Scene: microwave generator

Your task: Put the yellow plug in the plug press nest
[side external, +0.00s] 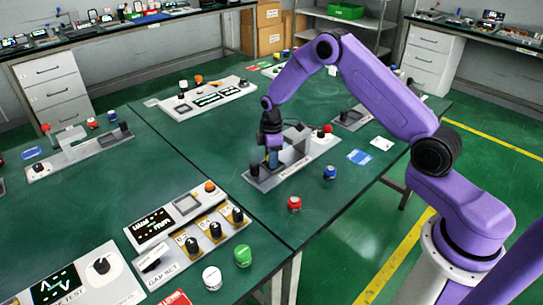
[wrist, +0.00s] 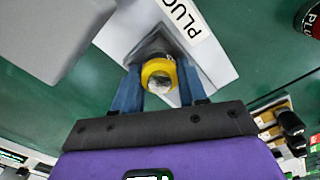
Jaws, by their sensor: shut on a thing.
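The yellow plug (wrist: 158,74), a yellow ring with a pale centre, is between the blue fingers of my gripper (wrist: 158,88) in the wrist view. The gripper is shut on it. Just beyond the plug is a dark square nest (wrist: 150,48) on the light plate of the plug press (wrist: 215,66). The plug overlaps the nest in this view; I cannot tell whether it sits in it or is held above it. In the side view my gripper (side external: 273,158) points down at the left part of the plug press (side external: 318,149), and the plug is hidden.
A red-topped jar (side external: 294,204) and a blue-topped jar (side external: 330,172) stand in front of the press. A blue card (side external: 359,157) lies to its right. A panel with knobs (side external: 195,228) is at the front left.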

